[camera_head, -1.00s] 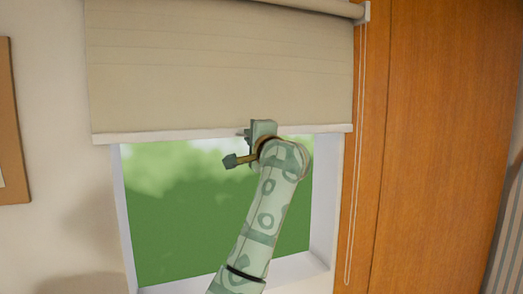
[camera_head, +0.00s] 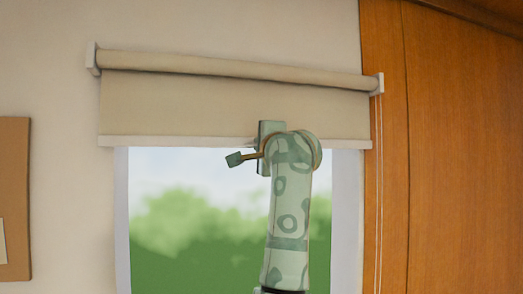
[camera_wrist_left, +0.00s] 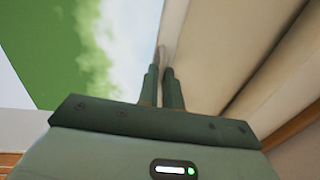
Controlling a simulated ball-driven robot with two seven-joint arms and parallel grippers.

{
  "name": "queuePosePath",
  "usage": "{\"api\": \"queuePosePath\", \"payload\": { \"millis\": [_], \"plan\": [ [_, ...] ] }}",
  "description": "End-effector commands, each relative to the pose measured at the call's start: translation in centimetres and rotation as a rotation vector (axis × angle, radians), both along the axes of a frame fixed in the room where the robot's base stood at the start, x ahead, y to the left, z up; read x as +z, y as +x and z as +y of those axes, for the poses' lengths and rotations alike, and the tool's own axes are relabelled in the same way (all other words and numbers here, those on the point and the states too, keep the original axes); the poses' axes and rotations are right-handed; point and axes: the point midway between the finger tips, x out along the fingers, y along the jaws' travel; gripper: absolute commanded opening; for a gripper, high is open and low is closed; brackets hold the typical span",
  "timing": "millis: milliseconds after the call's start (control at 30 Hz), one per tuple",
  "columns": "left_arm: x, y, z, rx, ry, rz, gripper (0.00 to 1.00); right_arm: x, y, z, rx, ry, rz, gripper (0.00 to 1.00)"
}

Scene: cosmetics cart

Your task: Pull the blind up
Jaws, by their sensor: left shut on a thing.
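The beige roller blind (camera_head: 190,106) hangs from a roll at the top of the window, with a short stretch of fabric showing. Its pale bottom bar (camera_head: 180,142) runs along the lower edge. My left gripper (camera_head: 258,143) is at this bar, a little right of its middle; its wrist hides part of the bar. In the left wrist view the two fingers (camera_wrist_left: 163,75) are close together on the edge of the bar (camera_wrist_left: 170,30), with the blind fabric (camera_wrist_left: 215,45) to the right. My right gripper is not in view.
The window (camera_head: 190,215) below the blind shows sky and greenery. A thin cord loop (camera_head: 378,200) hangs at the right end of the roll, beside a wooden panel (camera_head: 450,160). A brown board (camera_head: 14,200) is on the left wall.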

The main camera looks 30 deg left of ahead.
Motion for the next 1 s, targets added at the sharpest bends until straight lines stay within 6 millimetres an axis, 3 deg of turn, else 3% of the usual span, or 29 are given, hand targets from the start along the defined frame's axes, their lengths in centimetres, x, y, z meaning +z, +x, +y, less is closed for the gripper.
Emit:
{"api": "queuePosePath", "payload": {
  "millis": [167,267,300,667,1000],
  "plan": [
    [0.0,0.0,-0.1,-0.002,0.000,0.000,0.00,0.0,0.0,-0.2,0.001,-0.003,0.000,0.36],
    [-0.1,0.0,-0.1,-0.001,0.000,0.000,0.26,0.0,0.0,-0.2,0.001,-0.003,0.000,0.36],
    [-0.1,0.0,-0.1,-0.001,0.000,0.000,0.29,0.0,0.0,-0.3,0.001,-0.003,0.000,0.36],
    [-0.3,-0.5,-0.7,-0.003,0.001,-0.002,0.29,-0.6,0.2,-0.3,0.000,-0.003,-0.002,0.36],
    [-1.8,-5.8,-6.8,-0.006,-0.001,-0.004,0.29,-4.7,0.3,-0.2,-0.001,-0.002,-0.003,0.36]
  ]
}}
